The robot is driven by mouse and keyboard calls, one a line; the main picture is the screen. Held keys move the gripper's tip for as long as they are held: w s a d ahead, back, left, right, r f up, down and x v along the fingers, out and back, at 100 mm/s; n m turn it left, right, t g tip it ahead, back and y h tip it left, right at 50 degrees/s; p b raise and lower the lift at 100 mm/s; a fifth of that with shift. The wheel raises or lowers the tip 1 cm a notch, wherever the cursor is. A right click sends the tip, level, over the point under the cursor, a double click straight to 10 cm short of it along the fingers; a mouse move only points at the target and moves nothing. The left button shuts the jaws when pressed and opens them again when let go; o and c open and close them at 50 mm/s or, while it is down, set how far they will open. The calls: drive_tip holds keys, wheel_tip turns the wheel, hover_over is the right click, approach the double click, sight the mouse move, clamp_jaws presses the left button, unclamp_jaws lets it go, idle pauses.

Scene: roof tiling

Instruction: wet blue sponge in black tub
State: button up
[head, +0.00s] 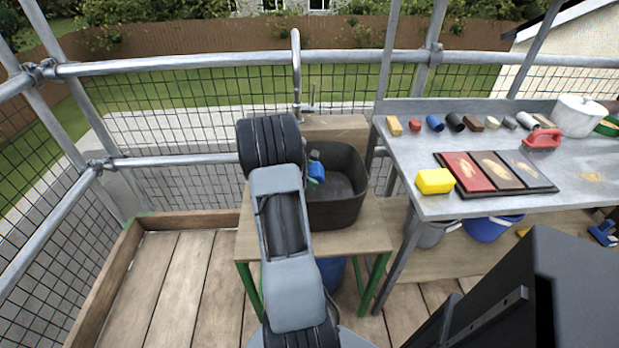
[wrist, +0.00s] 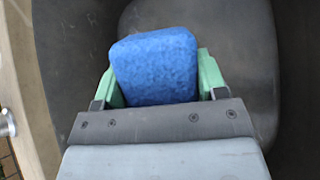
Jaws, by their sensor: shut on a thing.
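The blue sponge (wrist: 155,66) is between the green fingertips of my gripper (wrist: 157,80) in the wrist view. The gripper is shut on it, with a finger on each side. In the head view the sponge (head: 316,162) shows just right of my arm, within the outline of the black tub (head: 345,212). The tub stands on a wooden stand, and its dark inside (wrist: 258,50) surrounds the sponge in the wrist view. I cannot tell whether the sponge touches the bottom or whether there is water. My arm hides the tub's left side.
A tall metal tap (head: 296,75) rises behind the tub. The grey table (head: 400,160) at right holds a yellow sponge (head: 435,181), a board with coloured panels (head: 497,171), a red-handled tool (head: 542,139), a white pot (head: 579,117) and several small items. Scaffold rails and mesh enclose the deck.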

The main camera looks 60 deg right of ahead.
drive_tip(key=shift+r+p, duration=4.5)
drive_tip(key=shift+r, duration=1.55)
wheel_tip(320, 180, up, 4)
drive_tip(key=p, duration=0.3)
hover_over(311, 168)
